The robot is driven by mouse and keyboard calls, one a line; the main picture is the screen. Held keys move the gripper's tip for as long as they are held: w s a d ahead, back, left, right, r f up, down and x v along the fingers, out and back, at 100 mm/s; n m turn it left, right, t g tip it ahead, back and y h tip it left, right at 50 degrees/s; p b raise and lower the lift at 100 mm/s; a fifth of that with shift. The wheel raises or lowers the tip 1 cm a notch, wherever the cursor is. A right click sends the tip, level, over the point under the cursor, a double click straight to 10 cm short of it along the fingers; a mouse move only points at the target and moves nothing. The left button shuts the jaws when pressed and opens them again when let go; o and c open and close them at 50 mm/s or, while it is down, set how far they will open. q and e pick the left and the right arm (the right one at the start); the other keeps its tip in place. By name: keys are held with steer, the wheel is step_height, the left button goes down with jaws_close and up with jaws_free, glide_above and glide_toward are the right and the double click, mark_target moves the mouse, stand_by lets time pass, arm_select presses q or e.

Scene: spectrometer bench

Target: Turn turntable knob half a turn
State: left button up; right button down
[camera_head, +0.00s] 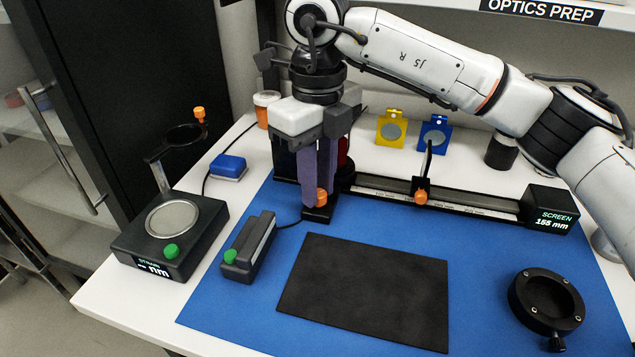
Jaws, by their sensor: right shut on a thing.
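An orange knob (321,198) sits low on a small black block at the left end of the optical rail (470,199); I take it to be the turntable knob. My right gripper (318,200) reaches down from above, its purple-grey fingers upright, and is shut on this knob. The fingers cover part of the knob, and the wrist and fingers hide most of what stands behind it, so I cannot see the turntable clearly. My left gripper is not in view.
The rail carries a slider with another orange knob (421,197) and ends at a screen box (550,209). Yellow and blue optic holders stand behind.

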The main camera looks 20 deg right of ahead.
mark_target(319, 191)
steer(key=m, duration=0.4)
steer(key=shift+m, duration=0.3)
steer(key=shift+d+r+m+b, duration=0.1)
steer(key=shift+m+b, duration=0.3)
steer(key=shift+m, duration=1.9)
steer(key=shift+w, duration=0.1)
steer(key=c, duration=1.6)
jaws_free()
step_height(319, 191, up, 10)
steer(key=shift+r+p, duration=0.1)
steer(key=shift+p, duration=0.35)
